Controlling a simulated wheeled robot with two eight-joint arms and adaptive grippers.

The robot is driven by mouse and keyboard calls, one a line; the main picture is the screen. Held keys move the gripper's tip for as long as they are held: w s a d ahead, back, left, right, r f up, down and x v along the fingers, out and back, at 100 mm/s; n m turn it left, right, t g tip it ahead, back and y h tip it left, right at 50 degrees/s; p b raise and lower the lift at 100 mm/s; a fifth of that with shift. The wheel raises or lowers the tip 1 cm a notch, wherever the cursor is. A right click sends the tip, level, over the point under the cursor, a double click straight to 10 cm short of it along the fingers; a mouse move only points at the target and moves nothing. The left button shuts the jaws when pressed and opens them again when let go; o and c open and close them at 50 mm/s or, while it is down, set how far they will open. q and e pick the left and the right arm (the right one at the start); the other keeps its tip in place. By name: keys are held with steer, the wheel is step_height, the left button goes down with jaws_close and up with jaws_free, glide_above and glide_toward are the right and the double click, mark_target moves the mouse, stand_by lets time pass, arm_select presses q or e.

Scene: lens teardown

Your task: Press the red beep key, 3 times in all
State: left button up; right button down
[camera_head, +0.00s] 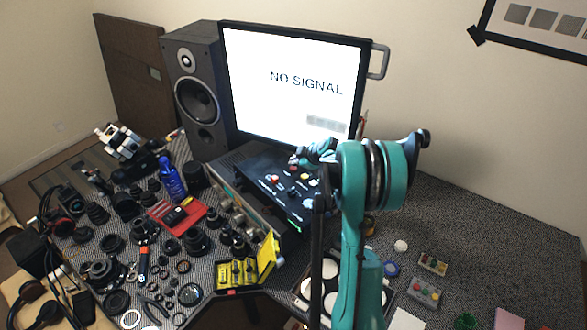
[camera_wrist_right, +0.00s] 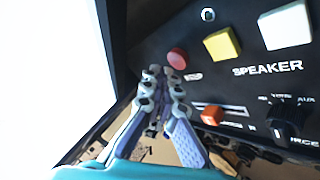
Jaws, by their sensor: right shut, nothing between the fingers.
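A black control panel (camera_head: 265,168) stands in front of the monitor with small coloured keys on it. In the right wrist view a round red key (camera_wrist_right: 177,58) sits near a yellow square key (camera_wrist_right: 222,44) and a white square key (camera_wrist_right: 287,25). An orange-red key (camera_wrist_right: 212,115) sits lower on the panel. The labels by both reddish keys are too blurred to read, so I cannot tell which is the beep key. My right gripper (camera_wrist_right: 163,72) is shut and empty, its tips just beside the round red key; I cannot tell whether they touch. My left gripper is not in view.
The monitor (camera_head: 290,85) reads "NO SIGNAL" and stands close behind the panel. A black speaker (camera_head: 196,92) is to its left. Lenses, a blue bottle (camera_head: 171,182) and a yellow case (camera_head: 238,272) crowd the left of the table.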

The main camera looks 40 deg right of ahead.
mark_target(295, 169)
stand_by(0.7)
steer(key=shift+f+b, duration=0.45)
steer(key=shift+b, duration=0.05)
steer(key=shift+f+b, duration=0.35)
steer(key=shift+f, duration=0.05)
stand_by(0.4)
steer(key=shift+r, duration=0.15)
steer(key=shift+r+p, duration=0.5)
steer(key=shift+r, duration=0.25)
steer(key=shift+r+p, duration=1.65)
steer(key=shift+r, duration=0.85)
